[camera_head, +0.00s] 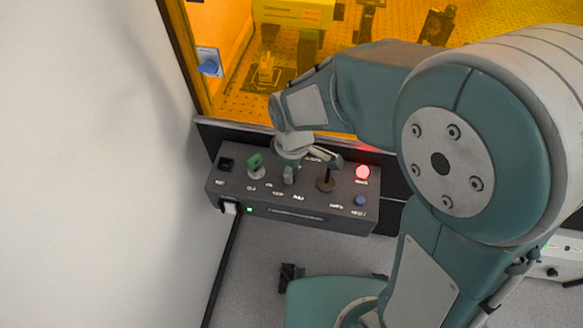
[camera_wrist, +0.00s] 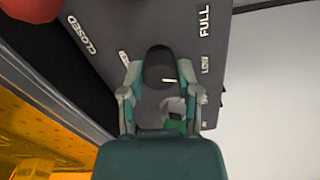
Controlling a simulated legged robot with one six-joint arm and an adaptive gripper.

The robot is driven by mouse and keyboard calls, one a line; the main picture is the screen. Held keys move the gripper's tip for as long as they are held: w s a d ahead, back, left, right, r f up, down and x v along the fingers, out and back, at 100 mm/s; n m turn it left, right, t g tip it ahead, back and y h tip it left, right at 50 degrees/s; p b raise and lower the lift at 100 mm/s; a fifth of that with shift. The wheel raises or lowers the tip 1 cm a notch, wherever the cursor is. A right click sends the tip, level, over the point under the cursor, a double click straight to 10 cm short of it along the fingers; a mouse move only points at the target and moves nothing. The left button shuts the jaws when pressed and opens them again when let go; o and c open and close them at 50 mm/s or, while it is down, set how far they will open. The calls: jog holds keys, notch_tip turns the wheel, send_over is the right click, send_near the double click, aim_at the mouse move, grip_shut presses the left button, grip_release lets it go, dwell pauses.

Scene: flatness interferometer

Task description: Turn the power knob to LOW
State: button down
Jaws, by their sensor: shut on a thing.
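The power knob (camera_wrist: 160,64) is dark and rounded, with a short white mark on top. In the wrist view it sits between the two fingers of my gripper (camera_wrist: 162,82), which are shut on it. The white mark lies roughly crosswise, toward the side with the printed LOW label (camera_wrist: 205,64); its exact aim is hard to tell. The FULL label (camera_wrist: 204,20) is farther up. A lower label is partly covered by a finger. In the head view my gripper (camera_head: 290,176) reaches down onto the grey control box (camera_head: 300,217) and hides most of the knob.
The box also carries a green key (camera_head: 255,163) left of my gripper, a dark lever (camera_head: 326,181) close on its right, a lit red lamp (camera_head: 362,172) and a blue button (camera_head: 360,201). An orange window (camera_head: 232,100) stands behind. White wall is at left.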

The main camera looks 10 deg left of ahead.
jog(key=shift+m, duration=1.5)
jog(key=shift+c, duration=1.7)
grip_release()
notch_tip(320, 180, up, 12)
jog(key=shift+w, duration=0.15)
jog(key=shift+f, duration=0.1)
